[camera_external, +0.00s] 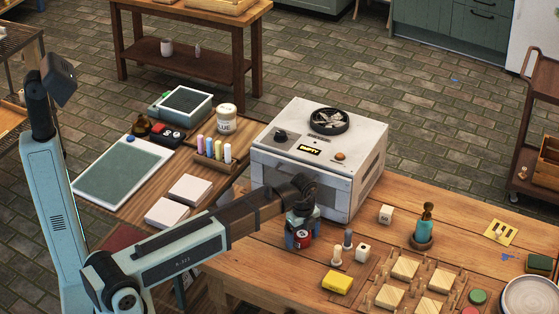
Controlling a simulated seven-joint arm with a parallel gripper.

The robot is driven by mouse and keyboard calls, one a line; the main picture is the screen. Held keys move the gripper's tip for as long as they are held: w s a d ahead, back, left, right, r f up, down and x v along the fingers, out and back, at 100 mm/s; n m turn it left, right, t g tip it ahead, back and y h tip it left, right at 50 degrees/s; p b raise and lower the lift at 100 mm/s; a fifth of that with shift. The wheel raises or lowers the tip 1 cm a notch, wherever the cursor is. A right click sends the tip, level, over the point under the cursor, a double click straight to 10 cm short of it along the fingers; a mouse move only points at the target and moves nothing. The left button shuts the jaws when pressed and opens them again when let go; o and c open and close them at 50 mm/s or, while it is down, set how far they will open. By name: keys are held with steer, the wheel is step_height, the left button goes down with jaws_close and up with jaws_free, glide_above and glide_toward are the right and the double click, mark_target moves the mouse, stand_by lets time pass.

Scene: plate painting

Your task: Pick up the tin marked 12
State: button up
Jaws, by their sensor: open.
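The mark is too small to read as a number. My gripper (301,241) points down over this tin, with its fingers around or just in front of it. The gripper is open. Its wrist and fingers hide the tin's top and part of its sides. I cannot tell whether the fingers touch it. No other tin shows a readable 12.
The white oven (340,176) stands close behind my gripper. A wooden rack with pale tiles (405,268) fills the front right.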

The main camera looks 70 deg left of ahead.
steer(key=shift+c, duration=0.2)
steer(key=c, duration=1.2)
steer(key=shift+r, duration=0.1)
